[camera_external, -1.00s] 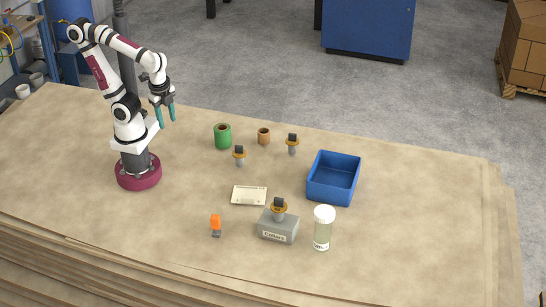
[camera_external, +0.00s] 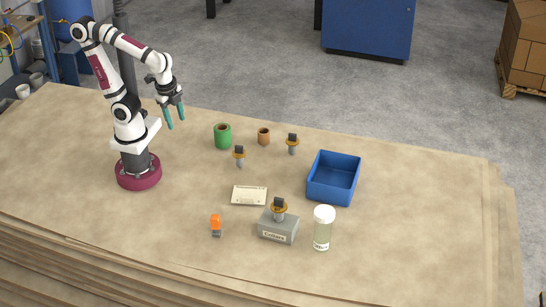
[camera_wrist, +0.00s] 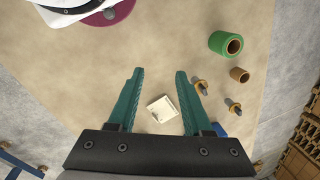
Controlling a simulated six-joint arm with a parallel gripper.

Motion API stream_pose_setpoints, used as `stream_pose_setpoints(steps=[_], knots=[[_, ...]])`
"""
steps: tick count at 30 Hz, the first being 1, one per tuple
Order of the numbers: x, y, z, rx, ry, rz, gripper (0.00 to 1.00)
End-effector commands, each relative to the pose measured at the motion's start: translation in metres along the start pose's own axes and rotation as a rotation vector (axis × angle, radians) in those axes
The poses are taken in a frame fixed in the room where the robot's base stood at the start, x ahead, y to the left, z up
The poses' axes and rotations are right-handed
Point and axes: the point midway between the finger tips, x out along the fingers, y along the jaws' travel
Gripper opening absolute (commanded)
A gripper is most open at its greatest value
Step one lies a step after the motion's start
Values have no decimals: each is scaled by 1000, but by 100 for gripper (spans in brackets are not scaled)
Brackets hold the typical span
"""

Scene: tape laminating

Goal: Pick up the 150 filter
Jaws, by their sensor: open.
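No marking "150" is legible, so I cannot tell for sure which thing is the 150 filter.
A green roll (camera_external: 223,136) and a smaller brown roll (camera_external: 264,136) stand at the back. A blue bin (camera_external: 318,193) is at right, a white-lidded jar (camera_external: 323,230) at front right, and an orange-topped item (camera_external: 215,224) at front. The table's right side (camera_external: 430,220) is clear.

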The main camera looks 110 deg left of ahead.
Motion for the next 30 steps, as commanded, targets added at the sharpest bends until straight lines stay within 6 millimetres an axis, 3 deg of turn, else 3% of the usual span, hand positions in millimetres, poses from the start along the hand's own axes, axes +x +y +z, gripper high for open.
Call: stream_pose_setpoints(steps=[2,6,9,12,15,21,30], knots=[[14,-47,-40,-109,70,-74,50],[64,-177,-127,-268,339,-246,50],[112,-250,-168,-318,581,-282,50],[159,-289,-184,-374,831,-237,50],[186,-300,-184,-436,1014,-170,50],[203,-303,-181,-496,1158,-103,50],[224,-319,-228,-494,1162,-101,50]])
